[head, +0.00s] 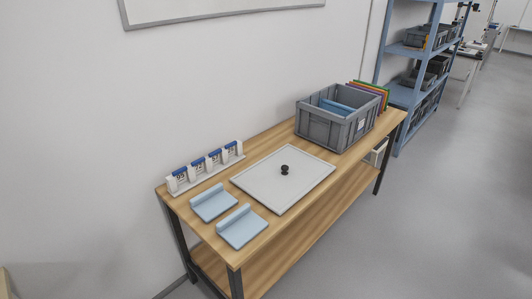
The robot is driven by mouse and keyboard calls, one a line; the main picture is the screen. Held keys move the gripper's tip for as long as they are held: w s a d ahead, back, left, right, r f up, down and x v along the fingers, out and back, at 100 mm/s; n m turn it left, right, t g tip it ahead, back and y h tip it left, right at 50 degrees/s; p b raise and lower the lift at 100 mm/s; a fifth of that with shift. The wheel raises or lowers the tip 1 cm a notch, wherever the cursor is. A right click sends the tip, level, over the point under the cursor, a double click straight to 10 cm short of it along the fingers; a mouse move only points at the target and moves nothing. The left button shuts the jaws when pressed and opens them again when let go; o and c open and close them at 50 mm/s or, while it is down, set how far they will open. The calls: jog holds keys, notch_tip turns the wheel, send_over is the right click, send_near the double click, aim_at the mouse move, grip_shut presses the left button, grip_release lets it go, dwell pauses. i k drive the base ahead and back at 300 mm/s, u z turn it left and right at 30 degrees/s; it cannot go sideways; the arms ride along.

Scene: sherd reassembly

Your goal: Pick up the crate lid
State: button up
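A clear strip of wood separates lid and crate. My gripper is not in the head view, so its state is hidden.
Two light blue plates with raised edges (242,229) lie left of the lid on the table (258,249). A white rack (206,167) with blue-topped items stands along the wall side. Coloured panels (376,91) stand behind the crate. Open floor (430,220) lies to the right.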

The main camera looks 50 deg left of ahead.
aim_at(279, 181)
jog(key=u, duration=1.55)
